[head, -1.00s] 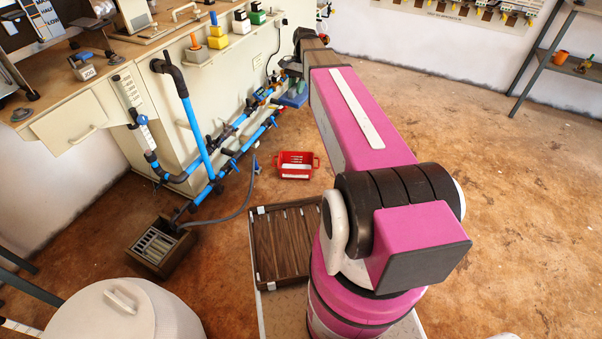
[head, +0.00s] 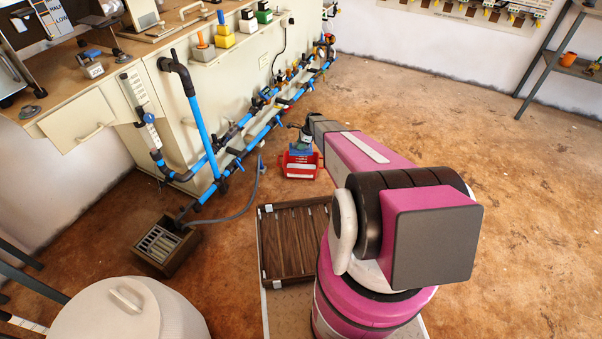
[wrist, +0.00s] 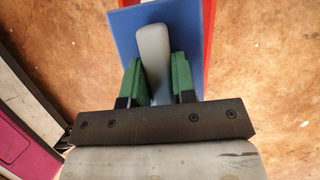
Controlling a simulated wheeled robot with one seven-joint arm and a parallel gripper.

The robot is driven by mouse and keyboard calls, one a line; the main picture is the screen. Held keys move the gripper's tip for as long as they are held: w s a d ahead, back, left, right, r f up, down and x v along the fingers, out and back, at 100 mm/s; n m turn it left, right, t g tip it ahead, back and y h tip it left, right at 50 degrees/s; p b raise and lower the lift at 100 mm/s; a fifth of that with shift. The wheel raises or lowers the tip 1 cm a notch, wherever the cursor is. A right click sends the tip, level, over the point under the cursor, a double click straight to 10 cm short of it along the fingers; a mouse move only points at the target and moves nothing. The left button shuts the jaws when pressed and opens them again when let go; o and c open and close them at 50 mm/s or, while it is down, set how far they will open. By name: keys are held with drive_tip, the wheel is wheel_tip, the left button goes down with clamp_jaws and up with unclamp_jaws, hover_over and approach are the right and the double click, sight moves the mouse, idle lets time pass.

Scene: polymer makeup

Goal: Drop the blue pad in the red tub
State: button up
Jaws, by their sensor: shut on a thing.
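The blue pad (head: 301,149) is a flat blue piece with a grey grip on its back; in the wrist view the pad (wrist: 201,25) lies beyond the fingers. My gripper (wrist: 160,80) has green fingers shut on the grey grip (wrist: 154,55). The red tub (head: 299,171) stands on the floor below, with a white label on its front. In the head view the pad overlaps the tub's far part and appears above it. A red edge of the tub (wrist: 208,45) shows beside the pad in the wrist view. The gripper's fingers are hard to see in the head view.
A workbench (head: 225,75) with blue pipes (head: 203,130) runs along the left. A brown slatted tray (head: 296,243) is in front of the tub. A grated box (head: 160,245) and a white lidded bin (head: 130,310) stand at lower left. The floor to the right is clear.

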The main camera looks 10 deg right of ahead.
drive_tip(key=m, duration=0.1)
hover_over(303, 167)
drive_tip(key=s+a, duration=0.2)
drive_tip(key=s, duration=0.1)
wheel_tip(303, 167, down, 12)
drive_tip(key=shift+s+d+f, duration=0.1)
drive_tip(key=shift+f, duration=1.7)
drive_tip(key=shift+f, duration=0.6)
drive_tip(key=o, duration=0.9)
drive_tip(key=shift+r, duration=0.1)
